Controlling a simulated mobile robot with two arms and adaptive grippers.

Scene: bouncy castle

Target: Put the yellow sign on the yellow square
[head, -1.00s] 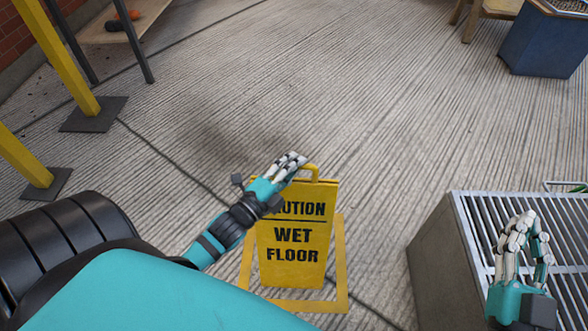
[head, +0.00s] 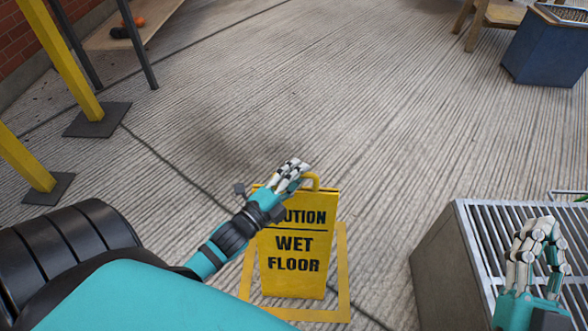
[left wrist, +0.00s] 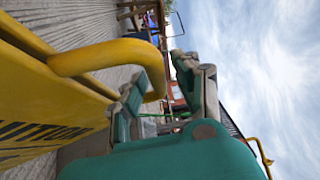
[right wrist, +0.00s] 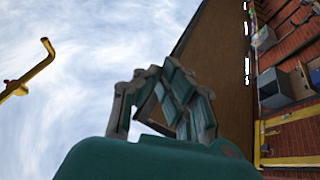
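The yellow "Caution Wet Floor" sign (head: 293,268) stands upright on the ground at the lower middle of the head view. Its lower front edge appears inside the yellow square outline (head: 345,275); the square's far side is hidden behind the sign. My left gripper (head: 292,172) is at the sign's top left, by its handle (head: 315,179). In the left wrist view the fingers (left wrist: 160,70) are apart around the handle (left wrist: 105,57), with a gap between the handle and one finger. My right gripper (head: 543,228) is empty, its fingers curled together over the grey slatted bench.
The grey slatted bench (head: 440,265) is right of the sign. A blue planter (head: 540,50) and wooden furniture (head: 480,20) are at the upper right. Yellow posts with dark foot plates (head: 97,119) stand at the left. The paved floor beyond the sign is clear.

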